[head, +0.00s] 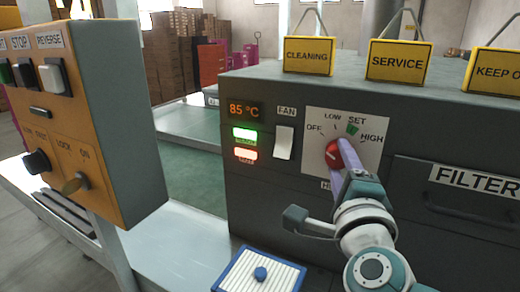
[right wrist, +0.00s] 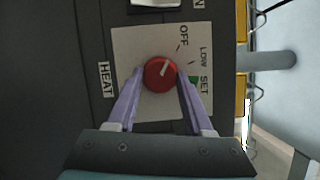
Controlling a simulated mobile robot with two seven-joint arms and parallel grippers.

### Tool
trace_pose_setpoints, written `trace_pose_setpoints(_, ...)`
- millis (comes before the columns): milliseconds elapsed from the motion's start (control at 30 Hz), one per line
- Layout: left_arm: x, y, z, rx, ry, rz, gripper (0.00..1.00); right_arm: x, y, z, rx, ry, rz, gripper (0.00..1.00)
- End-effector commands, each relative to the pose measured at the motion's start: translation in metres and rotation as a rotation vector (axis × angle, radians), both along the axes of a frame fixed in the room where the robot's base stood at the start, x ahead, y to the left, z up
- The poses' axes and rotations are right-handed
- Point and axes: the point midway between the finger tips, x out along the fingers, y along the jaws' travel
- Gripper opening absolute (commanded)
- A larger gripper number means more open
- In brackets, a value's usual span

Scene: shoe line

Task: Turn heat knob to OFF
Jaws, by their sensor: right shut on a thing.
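The heat knob (head: 333,157) is a red round knob on a white dial plate (head: 372,128) marked OFF, LOW, SET and HIGH. It also shows in the right wrist view (right wrist: 158,75). Its white pointer mark appears to aim between OFF and LOW; the exact angle is hard to tell. A green patch lies by SET. My right gripper (right wrist: 160,83) has its two purple fingers shut on the knob from either side. In the head view the right gripper (head: 342,168) covers part of the knob and the HEAT label. My left gripper is not in view.
A fan rocker switch (head: 284,143) and an 85 °C display (head: 244,110) sit left of the dial. A drawer labelled FILTER (head: 470,205) is to the right. An orange control box (head: 75,120) stands at left. A blue-rimmed tray (head: 232,263) lies below.

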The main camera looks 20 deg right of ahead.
Motion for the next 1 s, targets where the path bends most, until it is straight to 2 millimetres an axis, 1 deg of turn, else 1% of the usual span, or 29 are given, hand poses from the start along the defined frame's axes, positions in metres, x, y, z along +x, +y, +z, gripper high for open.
trace_pose_setpoints(433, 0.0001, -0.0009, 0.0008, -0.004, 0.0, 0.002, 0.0, -0.0003, -0.0004, -0.0033, -0.003, 0.014, 0.001, 0.0)
trace_pose_setpoints(467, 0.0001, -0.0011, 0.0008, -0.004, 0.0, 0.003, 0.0, -0.0003, -0.0004, -0.0033, -0.003, 0.014, 0.001, 0.55)
trace_pose_setpoints(700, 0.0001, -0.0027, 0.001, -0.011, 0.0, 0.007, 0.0, -0.0001, -0.0003, -0.0018, -0.004, 0.01, 0.001, 0.82)
trace_pose_setpoints(1000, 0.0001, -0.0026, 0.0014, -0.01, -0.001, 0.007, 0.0, -0.0024, 0.0013, -0.0011, -0.004, 0.008, 0.0, 0.82)
